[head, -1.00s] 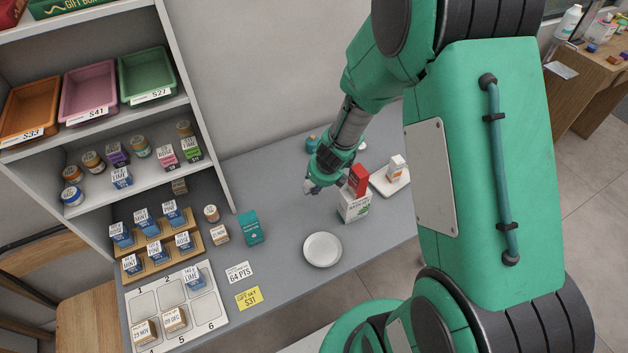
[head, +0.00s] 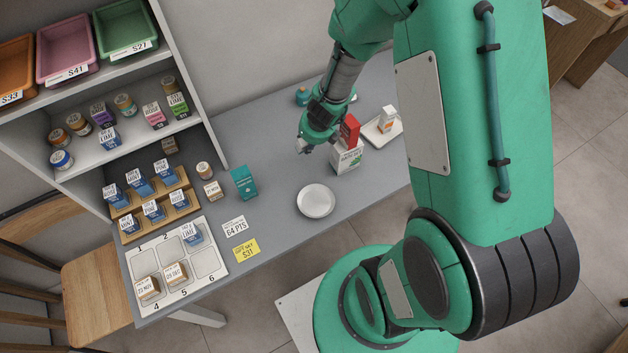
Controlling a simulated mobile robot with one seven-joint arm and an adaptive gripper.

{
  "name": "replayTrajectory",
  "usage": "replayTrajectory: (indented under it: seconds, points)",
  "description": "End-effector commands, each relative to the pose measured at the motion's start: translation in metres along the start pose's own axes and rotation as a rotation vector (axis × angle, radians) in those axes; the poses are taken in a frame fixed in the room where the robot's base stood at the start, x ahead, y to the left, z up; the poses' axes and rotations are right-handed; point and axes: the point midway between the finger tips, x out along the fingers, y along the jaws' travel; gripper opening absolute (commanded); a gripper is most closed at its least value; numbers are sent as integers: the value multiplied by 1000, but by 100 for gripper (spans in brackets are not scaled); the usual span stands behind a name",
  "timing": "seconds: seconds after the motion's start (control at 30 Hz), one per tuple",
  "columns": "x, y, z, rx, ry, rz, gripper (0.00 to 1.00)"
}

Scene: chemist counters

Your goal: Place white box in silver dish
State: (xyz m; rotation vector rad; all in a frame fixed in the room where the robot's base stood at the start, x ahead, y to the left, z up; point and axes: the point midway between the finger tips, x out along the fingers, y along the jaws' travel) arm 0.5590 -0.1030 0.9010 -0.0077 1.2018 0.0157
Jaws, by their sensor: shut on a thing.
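The silver dish (head: 316,201), round, shallow and pale, lies empty on the grey counter. My gripper (head: 304,147) is above the counter, behind the dish and a little to its left. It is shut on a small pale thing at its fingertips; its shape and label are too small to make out. A larger white carton (head: 346,160) with a green mark stands on the counter right of my gripper, apart from it. A red box (head: 349,130) stands directly behind that carton.
A white tray (head: 371,134) with a white and orange box (head: 388,119) is at the right. A teal box (head: 244,182) and a small jar (head: 204,170) stand to the left.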

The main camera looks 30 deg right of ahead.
Motion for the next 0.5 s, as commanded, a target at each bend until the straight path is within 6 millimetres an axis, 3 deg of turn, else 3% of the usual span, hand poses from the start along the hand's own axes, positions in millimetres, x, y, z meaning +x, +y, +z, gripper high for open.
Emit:
replayTrajectory:
  seconds: [0.17,0.5]
  points:
    - [-14,14,-39,-3,50,7,4]
    - [-54,49,-155,-20,193,19,4]
